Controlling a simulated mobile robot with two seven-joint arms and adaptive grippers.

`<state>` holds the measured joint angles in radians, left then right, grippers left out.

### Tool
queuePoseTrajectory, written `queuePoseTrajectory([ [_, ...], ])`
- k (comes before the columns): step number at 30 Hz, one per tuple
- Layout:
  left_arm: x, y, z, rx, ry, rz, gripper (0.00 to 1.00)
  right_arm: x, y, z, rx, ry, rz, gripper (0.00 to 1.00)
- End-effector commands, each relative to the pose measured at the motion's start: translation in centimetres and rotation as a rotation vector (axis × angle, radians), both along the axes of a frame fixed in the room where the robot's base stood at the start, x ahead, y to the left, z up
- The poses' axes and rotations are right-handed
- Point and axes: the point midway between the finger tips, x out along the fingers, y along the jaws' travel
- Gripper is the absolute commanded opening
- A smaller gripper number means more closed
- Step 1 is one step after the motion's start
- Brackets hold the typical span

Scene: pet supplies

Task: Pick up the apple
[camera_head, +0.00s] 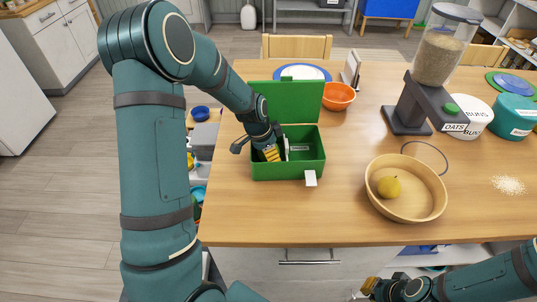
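A round yellow fruit (389,187), which looks like the apple, lies in a shallow wooden bowl (428,207) at the right front of the table. My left gripper (272,153) is inside the open green box (290,172), left of the bowl. A small pale item is beside its fingers, and I cannot tell whether it is held. My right gripper (362,291) is low at the bottom edge, in front of the table and below the bowl. Its fingers are small and partly cut off, so their opening is unclear.
An orange bowl (338,97) sits behind the box. Pale grains (508,185) lie at the right. The table's front left is clear.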

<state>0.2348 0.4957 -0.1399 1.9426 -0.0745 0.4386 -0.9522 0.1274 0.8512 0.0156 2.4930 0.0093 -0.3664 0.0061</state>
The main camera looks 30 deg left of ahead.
Motion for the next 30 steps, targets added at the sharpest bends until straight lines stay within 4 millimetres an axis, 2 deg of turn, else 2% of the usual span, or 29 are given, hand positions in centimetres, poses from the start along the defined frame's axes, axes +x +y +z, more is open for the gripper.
queuePoseTrajectory([
  [8,0.1,0.0,-0.2,0.001,-0.001,0.0,0.83,0.0,0.0,0.0,0.0,0.001,0.0,0.0],
  [12,0.1,0.0,-0.2,0.001,-0.001,0.0,0.34,0.0,0.0,0.0,0.0,0.0,0.0,0.0],
  [13,0.1,0.0,-0.2,0.001,-0.001,0.0,0.3,0.0,0.0,0.0,0.0,0.0,0.0,0.0],
  [24,0.1,0.0,-0.1,0.0,-0.001,0.0,0.29,0.0,0.0,0.0,0.0,0.0,0.0,0.0],
  [30,0.1,0.0,1.1,0.001,-0.003,0.0,0.29,0.0,0.0,0.2,0.0,-0.001,0.0,0.0],
])
